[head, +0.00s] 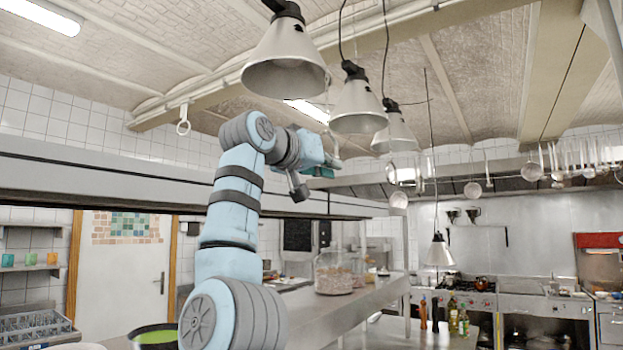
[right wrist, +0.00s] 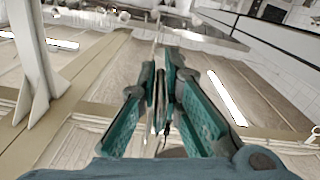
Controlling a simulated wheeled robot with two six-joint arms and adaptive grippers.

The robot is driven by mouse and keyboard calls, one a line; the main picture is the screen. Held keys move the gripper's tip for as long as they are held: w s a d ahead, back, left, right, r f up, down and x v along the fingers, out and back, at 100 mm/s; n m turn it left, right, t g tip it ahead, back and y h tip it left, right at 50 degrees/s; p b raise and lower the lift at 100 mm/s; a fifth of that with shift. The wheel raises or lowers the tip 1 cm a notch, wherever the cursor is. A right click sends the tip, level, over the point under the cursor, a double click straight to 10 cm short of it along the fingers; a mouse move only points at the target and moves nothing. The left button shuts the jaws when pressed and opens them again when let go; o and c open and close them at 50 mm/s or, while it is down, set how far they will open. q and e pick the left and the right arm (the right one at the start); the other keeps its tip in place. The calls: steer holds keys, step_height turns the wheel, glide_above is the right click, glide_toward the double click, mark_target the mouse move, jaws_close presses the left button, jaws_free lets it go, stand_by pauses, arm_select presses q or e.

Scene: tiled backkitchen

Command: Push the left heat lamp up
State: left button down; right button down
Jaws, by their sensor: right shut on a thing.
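The leftmost heat lamp (head: 286,62), a pale cone with a dark top, hangs high near the picture's top. A second lamp (head: 358,108) and a third lamp (head: 396,133) hang behind it to the right. My right gripper (head: 330,168) is raised below the row of lamps, teal fingers pointing right and away. In the right wrist view the fingers (right wrist: 160,88) are closed on a thin upright thing (right wrist: 159,105). It is mostly hidden between them, so I cannot tell what it is. My left gripper is not in view.
A long steel shelf (head: 100,185) runs behind my arm. A lower lamp (head: 439,252) hangs at right above a counter. A glass jar (head: 335,272) stands on the counter. Ladles hang at the far right.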

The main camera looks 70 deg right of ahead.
steer(key=shift+r, duration=0.35)
steer(key=c, duration=1.9)
jaws_free()
steer(key=shift+a, duration=0.1)
steer(key=shift+o, duration=1)
steer(key=shift+s, duration=0.1)
steer(key=shift+s+a+r, duration=0.1)
steer(key=shift+s+a, duration=0.05)
steer(key=shift+s, duration=0.05)
steer(key=shift+w+d+f, duration=0.3)
steer(key=shift+w+d, duration=0.05)
steer(key=shift+w, duration=0.2)
steer(key=v, duration=1.1)
steer(key=shift+a, duration=0.35)
